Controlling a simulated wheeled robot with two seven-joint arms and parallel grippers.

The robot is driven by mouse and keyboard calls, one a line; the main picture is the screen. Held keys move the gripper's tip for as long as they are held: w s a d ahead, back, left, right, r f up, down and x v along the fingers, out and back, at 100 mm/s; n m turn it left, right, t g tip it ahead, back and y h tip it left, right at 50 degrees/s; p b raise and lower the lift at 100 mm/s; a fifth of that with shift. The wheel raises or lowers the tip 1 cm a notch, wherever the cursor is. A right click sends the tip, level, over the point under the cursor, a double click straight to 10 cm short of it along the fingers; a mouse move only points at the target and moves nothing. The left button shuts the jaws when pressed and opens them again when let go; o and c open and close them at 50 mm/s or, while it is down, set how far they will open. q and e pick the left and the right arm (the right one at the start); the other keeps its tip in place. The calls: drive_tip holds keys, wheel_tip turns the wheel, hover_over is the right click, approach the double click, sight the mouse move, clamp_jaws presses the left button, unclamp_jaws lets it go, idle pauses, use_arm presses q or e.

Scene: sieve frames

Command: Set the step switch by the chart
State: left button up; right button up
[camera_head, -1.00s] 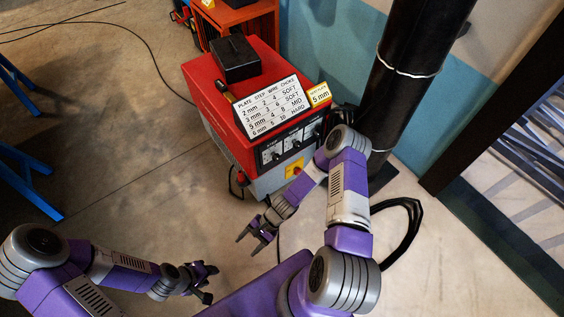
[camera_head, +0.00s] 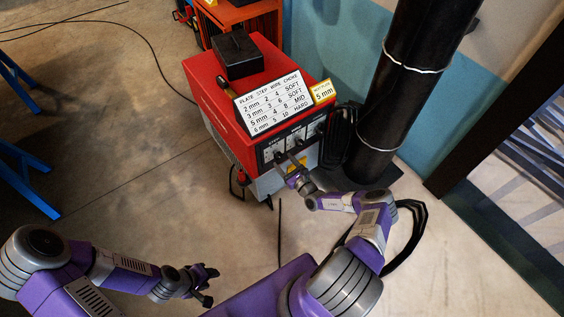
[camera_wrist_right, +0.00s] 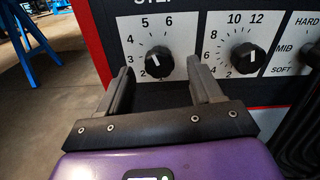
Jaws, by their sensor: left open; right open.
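The step switch (camera_wrist_right: 159,62) is a black round knob on a white dial in the right wrist view; its white mark sits left of the knob's middle, and I cannot tell which number it points at. The chart (camera_head: 274,102) on the red machine lists plate, step, wire and choke; its 5 mm row reads 4, 8, MID. A yellow tag (camera_head: 322,92) beside it reads 5 mm. My right gripper (camera_wrist_right: 160,82) is open, with its fingers either side of the knob's line, short of the panel. My left gripper (camera_head: 211,284) is open and empty, low over the floor.
The wire knob (camera_wrist_right: 243,58) and the choke knob (camera_wrist_right: 312,57) are right of the step switch; the wire knob is close to my right finger. A black box (camera_head: 239,56) stands on the machine (camera_head: 205,80). A black pipe (camera_head: 400,90) rises at the right.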

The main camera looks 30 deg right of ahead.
drive_tip(key=shift+w+a, duration=0.1)
drive_tip(key=shift+w, duration=1)
drive_tip(key=shift+c, duration=0.3)
drive_tip(key=c, duration=1)
